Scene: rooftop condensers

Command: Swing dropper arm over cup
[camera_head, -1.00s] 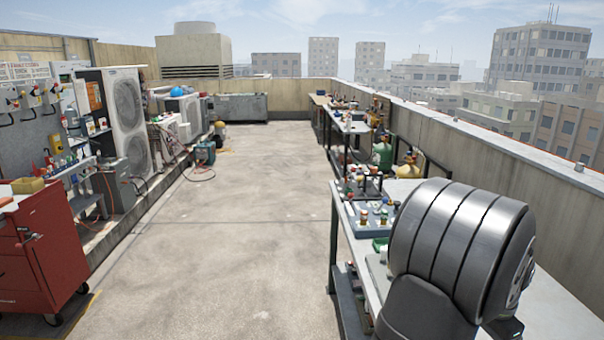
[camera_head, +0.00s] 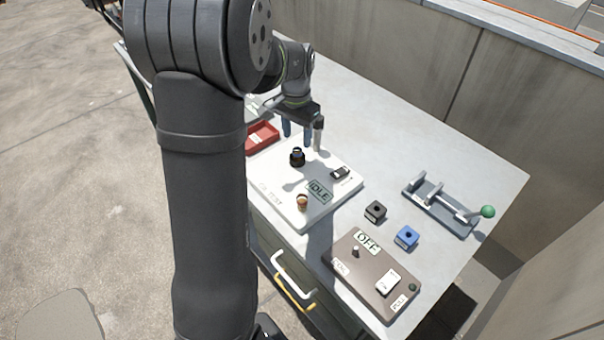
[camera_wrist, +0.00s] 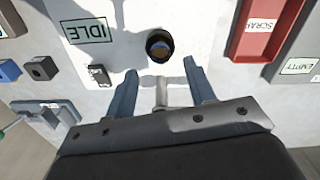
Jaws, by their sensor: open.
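A white test board (camera_head: 270,190) with an IDLE label (camera_head: 319,191) lies on the table. A pale grey upright post (camera_head: 318,134), perhaps the dropper arm's, stands beside my gripper (camera_head: 297,138). In the wrist view the post (camera_wrist: 160,92) appears between my open blue fingers (camera_wrist: 159,68), apart from both. Its far end is hidden by the gripper body. A dropper tip cannot be made out.
A red SCRAP tray (camera_head: 264,137) is left of the board. A small black switch (camera_head: 340,173) and brown knob (camera_head: 302,202) sit on the board. A dark OFF panel (camera_head: 345,272), black block (camera_head: 375,211), blue block (camera_head: 406,237) and clamp fixture (camera_head: 440,208) are right. The back of the table is clear.

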